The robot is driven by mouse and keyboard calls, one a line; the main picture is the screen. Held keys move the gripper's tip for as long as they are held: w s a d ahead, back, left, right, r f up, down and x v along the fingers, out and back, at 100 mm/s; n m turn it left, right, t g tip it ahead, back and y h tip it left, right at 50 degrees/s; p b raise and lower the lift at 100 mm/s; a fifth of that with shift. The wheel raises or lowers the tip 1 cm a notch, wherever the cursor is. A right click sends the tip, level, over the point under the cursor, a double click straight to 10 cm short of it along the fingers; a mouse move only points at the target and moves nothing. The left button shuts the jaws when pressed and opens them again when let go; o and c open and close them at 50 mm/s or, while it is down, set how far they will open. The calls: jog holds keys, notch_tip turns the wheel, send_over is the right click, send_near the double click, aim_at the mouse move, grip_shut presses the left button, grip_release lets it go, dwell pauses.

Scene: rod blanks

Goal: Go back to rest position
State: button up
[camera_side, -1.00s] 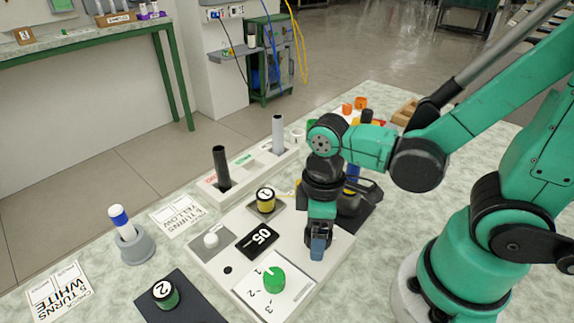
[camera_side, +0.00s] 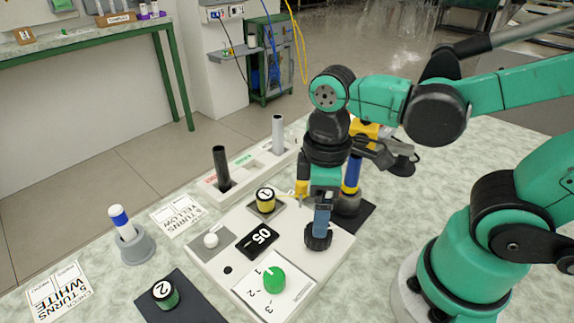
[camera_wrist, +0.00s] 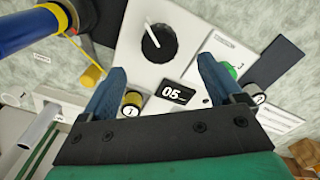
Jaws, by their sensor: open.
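My gripper (camera_side: 321,222) points down over the white control panel (camera_side: 215,263). In the wrist view my gripper (camera_wrist: 160,75) has its two blue fingers spread wide, with nothing between them. A black knob (camera_side: 317,240) sits on the panel just below the fingertips in the side view. In the wrist view the knob (camera_wrist: 158,42) shows whole, with a white pointer line, beyond the fingers and apart from them. The panel also carries a black display reading 05 (camera_side: 257,241), a green knob (camera_side: 274,279) marked 1, 2, 3 and a white button (camera_side: 211,240).
A blue and yellow tool (camera_side: 351,176) stands in a dark holder close behind my gripper. A yellow-banded piece labelled 1 (camera_side: 265,200) and one labelled 2 (camera_side: 165,293) sit nearby. A rack with black and grey rods (camera_side: 222,165) stands behind the panel. A blue-white rod (camera_side: 120,219) stands at left.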

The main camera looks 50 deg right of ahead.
jog(key=shift+w+d+r+m+t, duration=0.1)
jog(key=shift+w+d+m+t, duration=0.1)
jog(key=shift+w+m+t, duration=0.2)
jog(key=w+d+r+m+t, duration=0.4)
jog(key=w+m+t, duration=0.1)
jog(key=m+t, duration=0.1)
jog(key=shift+w, duration=0.15)
jog(key=shift+f, duration=0.1)
dwell(1.1)
